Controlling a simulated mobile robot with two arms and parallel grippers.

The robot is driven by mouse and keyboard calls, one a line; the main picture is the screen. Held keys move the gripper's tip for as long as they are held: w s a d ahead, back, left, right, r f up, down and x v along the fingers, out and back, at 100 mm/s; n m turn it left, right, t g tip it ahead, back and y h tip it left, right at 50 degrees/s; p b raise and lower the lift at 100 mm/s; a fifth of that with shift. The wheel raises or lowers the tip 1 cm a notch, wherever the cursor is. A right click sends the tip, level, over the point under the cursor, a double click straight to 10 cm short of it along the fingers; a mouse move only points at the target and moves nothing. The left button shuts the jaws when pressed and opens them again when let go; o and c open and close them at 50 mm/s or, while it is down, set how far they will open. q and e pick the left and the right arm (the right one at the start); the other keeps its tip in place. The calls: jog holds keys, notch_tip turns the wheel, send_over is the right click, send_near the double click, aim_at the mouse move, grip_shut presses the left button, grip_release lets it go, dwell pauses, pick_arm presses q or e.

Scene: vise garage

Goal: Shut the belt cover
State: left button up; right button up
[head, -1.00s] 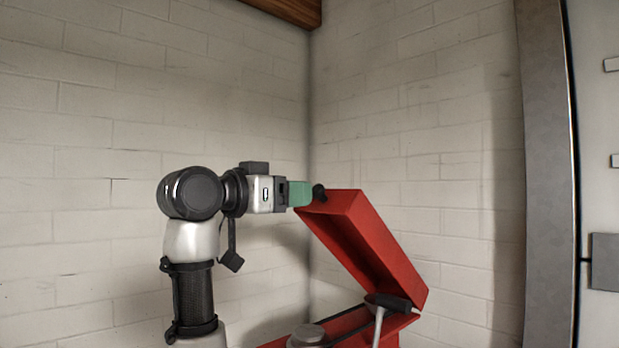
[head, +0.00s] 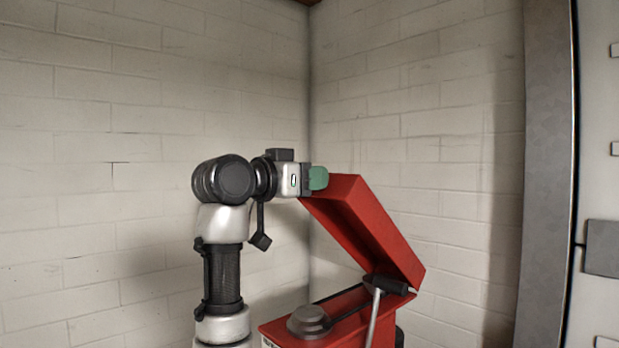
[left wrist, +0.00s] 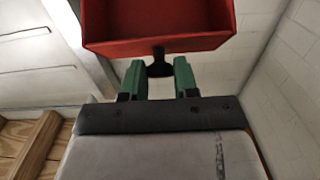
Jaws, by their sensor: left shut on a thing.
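The belt cover (head: 372,235) is a long red box lid. It stands tilted open, its raised end toward my left gripper and its low end at the back right of the red housing (head: 279,334). My left gripper (head: 319,178) has green fingers at the raised end. In the left wrist view the fingers (left wrist: 159,78) are on both sides of a black knob (left wrist: 159,63) below the edge of the red cover (left wrist: 160,44), and shut on it. The fingers hide the knob in the head view. My right gripper is not in view.
A grey stepped pulley (head: 309,321) and a dark belt (head: 345,297) show in the open housing. A black-headed tool with a pale shaft (head: 374,318) is at the housing's right end. White block walls (head: 440,130) meet in a corner close behind.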

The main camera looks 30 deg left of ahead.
pick_arm(q)
grip_shut()
jog(key=s+a+f+t+b, duration=0.1)
jog(key=s+f+b, duration=0.2)
jog(key=f+b, duration=0.5)
jog(key=s+a+f+t+h+b, duration=0.1)
jog(key=s+f+t+b, duration=0.1)
jog(key=f+b, duration=0.7)
jog(key=s+a+f+t+h+b, duration=0.1)
jog(key=s+f+t+b, duration=0.1)
jog(key=s+f+b, duration=0.3)
notch_tip(320, 180, down, 4)
jog(key=b, duration=0.8)
jog(key=shift+a+f, duration=0.15)
jog(key=shift+f, duration=0.1)
jog(key=shift+s, duration=0.15)
